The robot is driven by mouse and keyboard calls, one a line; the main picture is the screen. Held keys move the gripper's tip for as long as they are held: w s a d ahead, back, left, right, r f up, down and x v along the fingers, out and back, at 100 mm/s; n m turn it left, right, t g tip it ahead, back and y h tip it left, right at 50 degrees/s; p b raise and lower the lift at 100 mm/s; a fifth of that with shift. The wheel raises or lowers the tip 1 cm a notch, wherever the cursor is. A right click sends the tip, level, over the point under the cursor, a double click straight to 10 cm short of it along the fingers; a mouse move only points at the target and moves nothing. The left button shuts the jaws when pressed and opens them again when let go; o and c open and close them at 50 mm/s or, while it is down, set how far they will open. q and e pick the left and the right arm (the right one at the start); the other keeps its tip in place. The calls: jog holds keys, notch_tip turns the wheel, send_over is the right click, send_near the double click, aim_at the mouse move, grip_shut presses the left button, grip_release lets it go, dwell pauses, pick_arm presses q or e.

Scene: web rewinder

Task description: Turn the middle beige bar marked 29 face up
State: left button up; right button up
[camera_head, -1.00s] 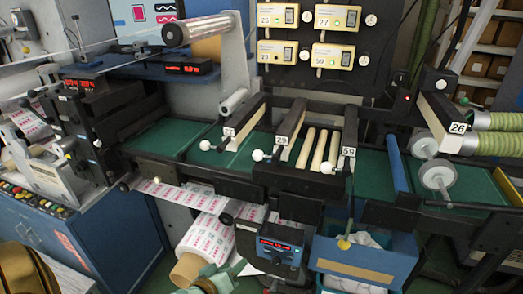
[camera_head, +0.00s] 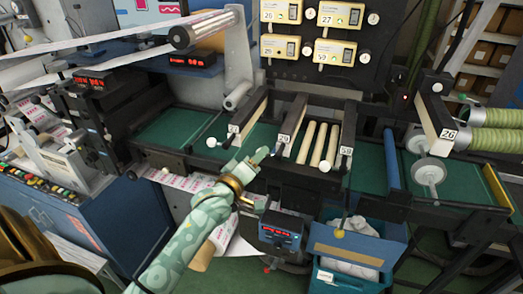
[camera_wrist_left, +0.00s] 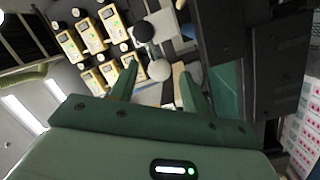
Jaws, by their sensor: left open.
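The middle bar marked 29 (camera_head: 291,121) shows in the head view between two similar bars, with a dark top and a number tag at its near end. A white ball knob at that end is partly hidden by my left gripper (camera_head: 261,155). The gripper reaches up from below, just left of the tag, with its fingers apart and empty. In the left wrist view, a white ball (camera_wrist_left: 160,70) appears between the open fingertips; I cannot tell whether they touch it. My right gripper is out of view.
A green deck (camera_head: 180,132) runs beneath.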

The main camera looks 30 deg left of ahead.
pick_arm(q)
jog(key=shift+w+a, duration=0.1)
jog(key=shift+w, duration=1.5)
